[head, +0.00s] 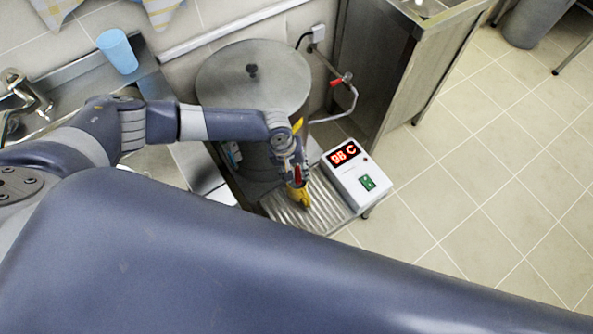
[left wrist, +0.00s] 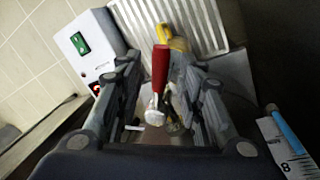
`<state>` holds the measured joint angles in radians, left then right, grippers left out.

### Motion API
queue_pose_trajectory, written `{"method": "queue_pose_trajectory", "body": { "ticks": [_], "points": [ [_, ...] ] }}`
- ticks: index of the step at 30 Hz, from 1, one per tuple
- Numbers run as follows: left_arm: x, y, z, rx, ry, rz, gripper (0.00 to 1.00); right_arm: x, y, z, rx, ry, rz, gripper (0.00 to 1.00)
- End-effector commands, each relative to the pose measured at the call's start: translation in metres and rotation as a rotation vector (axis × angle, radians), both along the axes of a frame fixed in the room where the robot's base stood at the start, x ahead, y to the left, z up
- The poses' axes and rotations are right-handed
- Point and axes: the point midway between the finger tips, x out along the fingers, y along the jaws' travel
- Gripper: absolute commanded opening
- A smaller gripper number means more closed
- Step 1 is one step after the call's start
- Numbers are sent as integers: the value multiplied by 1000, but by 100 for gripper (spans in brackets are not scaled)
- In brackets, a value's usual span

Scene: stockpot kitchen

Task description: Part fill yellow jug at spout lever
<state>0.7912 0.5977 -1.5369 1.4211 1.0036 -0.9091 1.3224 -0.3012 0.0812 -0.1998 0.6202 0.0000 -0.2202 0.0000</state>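A yellow jug (head: 300,196) stands on the ribbed drip tray below the stockpot (head: 253,80). It shows partly in the left wrist view (left wrist: 172,39), beyond the lever. The red spout lever (left wrist: 160,68) points up between my left gripper's fingers, and a bit of it shows in the head view (head: 298,174). My left gripper (head: 293,168) is at the pot's front, above the jug. Its fingers (left wrist: 160,85) are spread on both sides of the lever, with gaps visible. The jug's inside and liquid level are hidden. My right gripper is out of view.
A white control box (head: 357,172) showing 98 C stands right of the ribbed tray (head: 328,206). A wall pipe with a red valve handle (head: 337,82) runs behind the pot. A blue cup (head: 117,51) stands by the sink. Tiled floor (head: 480,170) at right is clear.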

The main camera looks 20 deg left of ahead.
Motion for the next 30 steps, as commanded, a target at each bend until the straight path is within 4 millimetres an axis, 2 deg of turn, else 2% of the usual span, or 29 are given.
{"method": "queue_pose_trajectory", "body": {
  "ticks": [4,13,14,18,30],
  "points": [
    [1,-2,-11,0,-1,-1,35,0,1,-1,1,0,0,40],
    [1,-2,-13,0,-1,-1,35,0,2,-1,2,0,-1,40],
    [1,-2,-13,0,-1,-1,33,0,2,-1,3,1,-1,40],
    [1,-2,-13,0,-1,-1,1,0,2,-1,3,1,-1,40],
    [-2,-2,-11,-1,2,-5,0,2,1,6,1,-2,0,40]
  ]
}}
